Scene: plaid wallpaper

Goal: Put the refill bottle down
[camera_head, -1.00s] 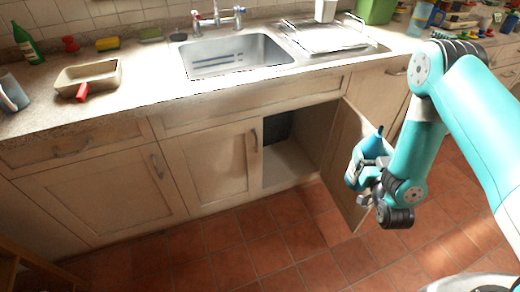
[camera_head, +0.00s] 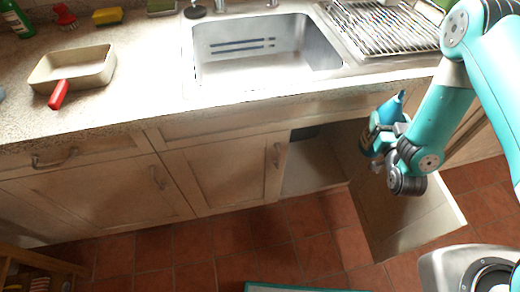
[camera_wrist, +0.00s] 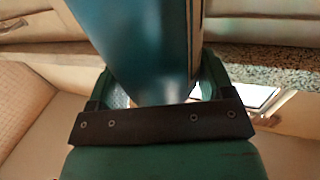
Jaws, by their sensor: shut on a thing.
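The refill bottle (camera_head: 391,108) is blue with a pointed top. It is upright or nearly so in the head view, in front of the open cabinet below the counter. My gripper (camera_head: 375,143) is shut on it and holds it in the air, below the counter's front edge. In the wrist view the bottle (camera_wrist: 140,45) fills the upper middle, between the fingers of my gripper (camera_wrist: 160,90). The bottle's lower part is partly hidden by my gripper in the head view.
The cabinet door (camera_head: 405,215) stands open below my gripper, beside the open compartment (camera_head: 312,165). On the counter (camera_head: 145,75) are a sink (camera_head: 265,65), a rack (camera_head: 385,28) and a pan with a red handle (camera_head: 75,68). Counter space between pan and sink is clear.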

